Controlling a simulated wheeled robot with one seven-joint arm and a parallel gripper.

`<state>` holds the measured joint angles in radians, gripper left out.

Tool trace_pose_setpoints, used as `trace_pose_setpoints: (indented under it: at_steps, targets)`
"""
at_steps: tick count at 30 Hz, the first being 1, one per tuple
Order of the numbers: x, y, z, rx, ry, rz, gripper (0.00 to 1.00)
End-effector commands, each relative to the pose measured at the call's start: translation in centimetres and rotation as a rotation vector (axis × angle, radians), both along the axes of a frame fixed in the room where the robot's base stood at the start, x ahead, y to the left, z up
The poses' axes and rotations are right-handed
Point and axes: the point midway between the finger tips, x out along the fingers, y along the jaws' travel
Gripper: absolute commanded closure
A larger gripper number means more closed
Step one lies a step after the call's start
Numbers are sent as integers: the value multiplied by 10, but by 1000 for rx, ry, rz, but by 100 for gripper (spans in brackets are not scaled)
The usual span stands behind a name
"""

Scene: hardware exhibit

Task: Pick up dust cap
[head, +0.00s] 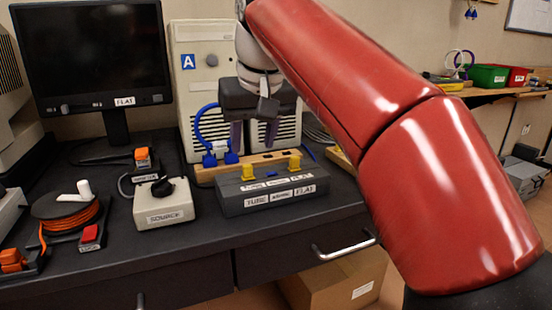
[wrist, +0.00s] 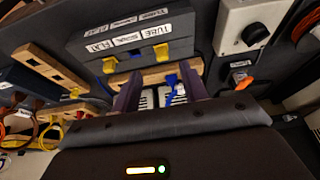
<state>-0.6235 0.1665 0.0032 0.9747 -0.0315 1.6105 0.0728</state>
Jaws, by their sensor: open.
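Two small yellow pieces stand on the grey labelled box (head: 235,203), one at its left (head: 247,173) and one at its right (head: 294,161). They look like caps, but I cannot tell which piece is the dust cap. In the wrist view the yellow pieces (wrist: 170,36) (wrist: 110,65) show on the box edge beyond my fingers. My gripper (head: 254,138) is open and empty, pointing down above and behind the box. In the wrist view my gripper (wrist: 161,76) has its dark purple fingers apart, with the wooden strip (wrist: 150,75) seen between and beyond them.
A computer case (head: 194,80) stands behind, with a blue cable (head: 198,125) near the wooden strip. A white source box (head: 163,204) and an orange cable reel (head: 70,213) stand left. A monitor (head: 95,50) is at the back left. The dark bench is clear along its front.

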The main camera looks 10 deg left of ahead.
Motion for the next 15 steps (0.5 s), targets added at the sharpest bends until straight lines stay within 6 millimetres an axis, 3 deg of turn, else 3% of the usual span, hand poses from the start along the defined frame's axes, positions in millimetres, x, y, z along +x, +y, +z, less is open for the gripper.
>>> trace_pose_setpoints:
  at_steps: [15]
  targets:
    - [19,15,-49,-1,2,4,56]
